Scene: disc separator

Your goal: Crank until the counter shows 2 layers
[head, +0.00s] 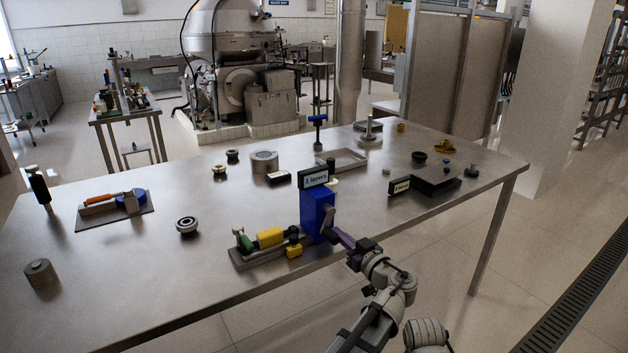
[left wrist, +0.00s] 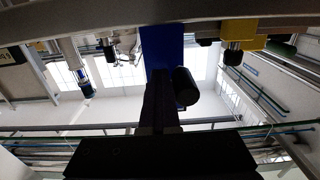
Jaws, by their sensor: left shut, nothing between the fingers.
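The blue machine (head: 316,213) stands at the table's front edge and carries a dark counter display (head: 313,177). Its label ends in "layers", but the digit is too small to read surely. My left gripper (head: 331,221) is at the machine's right side, by its crank. In the left wrist view the fingers of my left gripper (left wrist: 161,88) are shut and empty, pointing at the blue body (left wrist: 163,45). A dark cylindrical knob (left wrist: 185,87), seemingly the crank handle, is just right of the fingers, not between them. Whether they touch is unclear. My right gripper is out of view.
A yellow cylinder (head: 270,238) and green part lie left of the blue machine on its base. A second small display (head: 399,186) stands by a dark box (head: 436,179). A bearing (head: 187,225) and grey cylinder (head: 41,274) stand left. The front-left tabletop is mostly clear.

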